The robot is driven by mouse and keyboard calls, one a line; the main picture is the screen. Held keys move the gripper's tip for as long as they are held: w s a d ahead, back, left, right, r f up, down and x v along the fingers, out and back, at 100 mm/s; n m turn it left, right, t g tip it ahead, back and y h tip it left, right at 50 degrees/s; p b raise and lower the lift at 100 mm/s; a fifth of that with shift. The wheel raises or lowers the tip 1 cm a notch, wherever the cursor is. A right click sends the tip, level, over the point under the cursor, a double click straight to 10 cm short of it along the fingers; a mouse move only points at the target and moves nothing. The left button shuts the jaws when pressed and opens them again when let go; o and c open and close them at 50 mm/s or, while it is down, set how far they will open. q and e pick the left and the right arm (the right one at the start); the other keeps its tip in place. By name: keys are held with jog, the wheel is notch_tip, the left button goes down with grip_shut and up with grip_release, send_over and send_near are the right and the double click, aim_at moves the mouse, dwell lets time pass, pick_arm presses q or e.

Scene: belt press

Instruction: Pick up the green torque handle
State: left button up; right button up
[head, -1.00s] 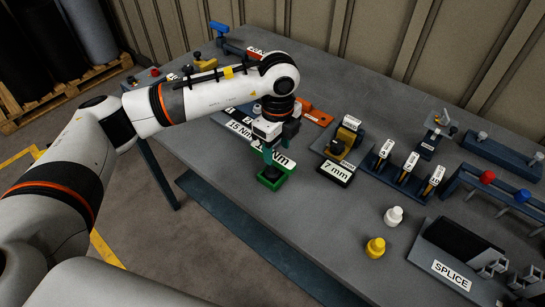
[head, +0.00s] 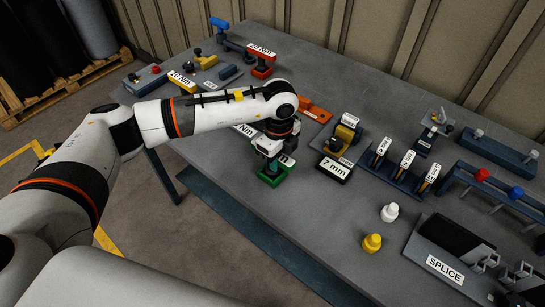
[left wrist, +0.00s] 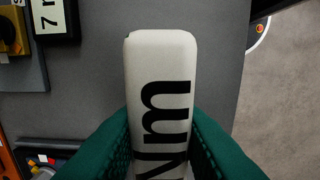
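In the left wrist view, a white block (left wrist: 160,60) marked "Nm" lies between the teal fingers of my left gripper (left wrist: 161,140), one on each side. I cannot tell whether the fingers press on it. My right gripper is not in view.
A black block marked "7 mm" (head: 334,169) stands just right of the gripper. An orange-red piece (head: 316,112) lies behind it. A red handle marked "20 Nm" (head: 262,68) stands farther back.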

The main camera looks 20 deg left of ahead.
pick_arm(q)
grip_shut()
